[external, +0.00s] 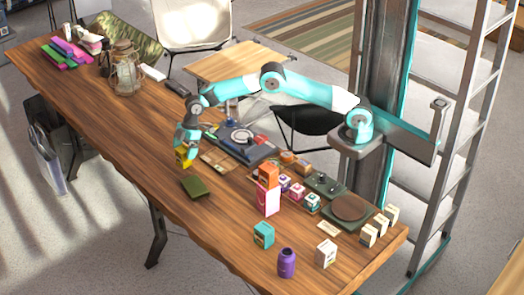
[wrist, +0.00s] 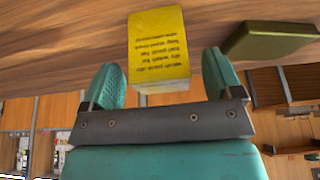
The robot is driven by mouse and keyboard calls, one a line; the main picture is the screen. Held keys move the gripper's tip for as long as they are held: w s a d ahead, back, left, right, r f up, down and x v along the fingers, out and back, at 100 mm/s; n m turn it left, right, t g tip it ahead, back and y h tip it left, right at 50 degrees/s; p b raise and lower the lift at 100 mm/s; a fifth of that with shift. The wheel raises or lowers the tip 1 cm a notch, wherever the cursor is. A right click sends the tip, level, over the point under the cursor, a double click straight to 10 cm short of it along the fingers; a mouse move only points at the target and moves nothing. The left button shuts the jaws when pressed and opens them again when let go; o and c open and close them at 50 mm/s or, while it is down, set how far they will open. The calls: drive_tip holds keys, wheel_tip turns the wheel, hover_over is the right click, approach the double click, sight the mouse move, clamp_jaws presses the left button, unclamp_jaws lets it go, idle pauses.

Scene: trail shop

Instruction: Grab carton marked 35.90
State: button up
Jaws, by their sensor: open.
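A yellow carton (wrist: 158,45) with small dark upside-down print stands between the two teal fingers of my open gripper (wrist: 163,80) in the wrist view. Bare gaps show between the carton and each finger. In the external view the yellow carton (external: 183,160) is on the table's near side, partly hidden by my gripper (external: 186,148). Other cartons are a teal one (external: 264,235), a white one (external: 326,253), and several small white ones (external: 368,236) at the right end. No 35.90 mark is readable on any carton.
A dark green flat block (external: 195,187) lies just right of the yellow carton, and also shows in the wrist view (wrist: 268,40). A turntable-like device (external: 240,138), an orange-and-pink stack (external: 268,188) and a purple jar (external: 287,262) stand farther right. The table's left middle is clear.

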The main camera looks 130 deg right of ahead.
drive_tip(key=x, duration=0.2)
drive_tip(key=shift+w+f, duration=0.15)
drive_tip(key=shift+f, duration=0.05)
drive_tip(key=c, duration=1.1)
drive_tip(key=shift+r, duration=0.15)
